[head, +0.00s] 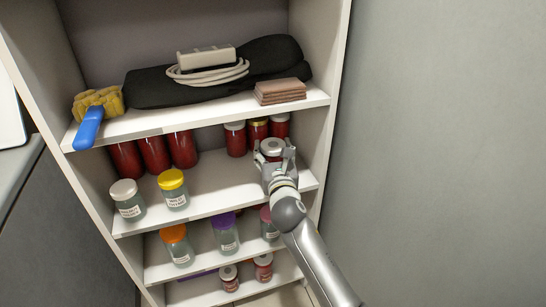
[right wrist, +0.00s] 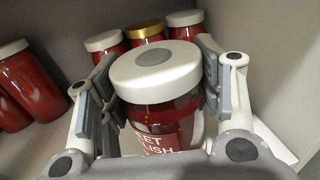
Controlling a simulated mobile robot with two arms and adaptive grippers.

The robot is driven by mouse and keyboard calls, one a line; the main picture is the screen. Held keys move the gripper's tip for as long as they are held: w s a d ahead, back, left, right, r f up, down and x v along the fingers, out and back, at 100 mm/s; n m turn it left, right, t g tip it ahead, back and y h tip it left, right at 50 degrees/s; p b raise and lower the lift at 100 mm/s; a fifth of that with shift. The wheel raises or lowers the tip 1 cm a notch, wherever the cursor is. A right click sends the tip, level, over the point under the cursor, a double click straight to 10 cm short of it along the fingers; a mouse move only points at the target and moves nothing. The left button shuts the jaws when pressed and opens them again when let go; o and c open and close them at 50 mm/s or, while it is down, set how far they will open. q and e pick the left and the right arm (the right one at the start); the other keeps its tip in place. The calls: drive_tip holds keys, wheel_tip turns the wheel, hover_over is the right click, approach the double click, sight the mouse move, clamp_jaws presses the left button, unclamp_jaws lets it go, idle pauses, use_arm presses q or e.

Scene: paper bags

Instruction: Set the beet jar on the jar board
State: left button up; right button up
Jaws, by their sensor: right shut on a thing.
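The beet jar (right wrist: 165,112) is dark red with a white lid; part of a label reading like "BEET RELISH" shows in the right wrist view. My right gripper (right wrist: 157,72) is shut around it, one finger on each side. In the head view, the jar (head: 271,149) and the right gripper (head: 277,160) are at the right end of the shelf with red jars. The jar's base is hidden, so I cannot tell if it touches the shelf (head: 218,198). No separate board can be made out as the jar board. My left gripper is not in view.
Red jars stand behind the held jar (head: 257,130) and at back left (head: 153,153). A white-lidded jar (head: 127,200) and a yellow-lidded jar (head: 173,190) stand at front left. The upper shelf (head: 200,115) is above; the cabinet's right wall (head: 318,140) is close to my gripper.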

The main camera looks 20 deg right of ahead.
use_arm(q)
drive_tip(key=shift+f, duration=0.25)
use_arm(e)
drive_tip(key=shift+f, duration=0.3)
drive_tip(key=o, duration=1.5)
drive_tip(key=shift+f, duration=0.2)
drive_tip(key=shift+r, duration=0.15)
drive_tip(key=shift+s, duration=0.2)
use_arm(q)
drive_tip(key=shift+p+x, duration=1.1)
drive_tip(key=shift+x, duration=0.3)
use_arm(e)
drive_tip(key=s+a, duration=0.2)
drive_tip(key=s, duration=0.9)
drive_tip(key=shift+s, duration=0.25)
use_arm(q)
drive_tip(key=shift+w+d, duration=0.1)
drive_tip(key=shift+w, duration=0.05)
